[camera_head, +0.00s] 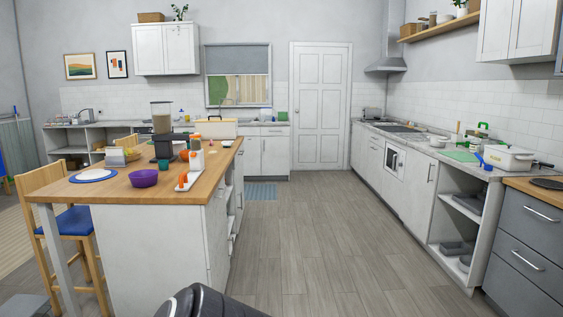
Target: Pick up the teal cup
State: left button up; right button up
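A small teal object that looks like the teal cup (163,163) stands on the wooden top of the kitchen island (125,180), in front of the blender-like appliance (161,118). It is small in the view, so its details are hard to make out. Neither of my grippers can be made out in the head view. A dark rounded shape, cut off by the bottom edge, seems to be part of my own body.
On the island, a purple bowl (144,178), a plate (93,175) and a white tray (187,182) with orange items stand near the cup. A chair (70,215) is at its left side. Open floor (300,240) lies between the island and the right counter.

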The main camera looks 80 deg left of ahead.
aim_at(163, 164)
jog(key=u, duration=3.35)
jog(key=i+l+z, duration=0.75)
jog(key=i+z, duration=0.55)
jog(key=i, duration=1.1)
jog(key=i+l+u, duration=0.1)
jog(key=i+u, duration=0.15)
jog(key=i, duration=0.25)
jog(key=i+l+u, duration=0.3)
jog(key=i, duration=0.2)
jog(key=j, duration=0.1)
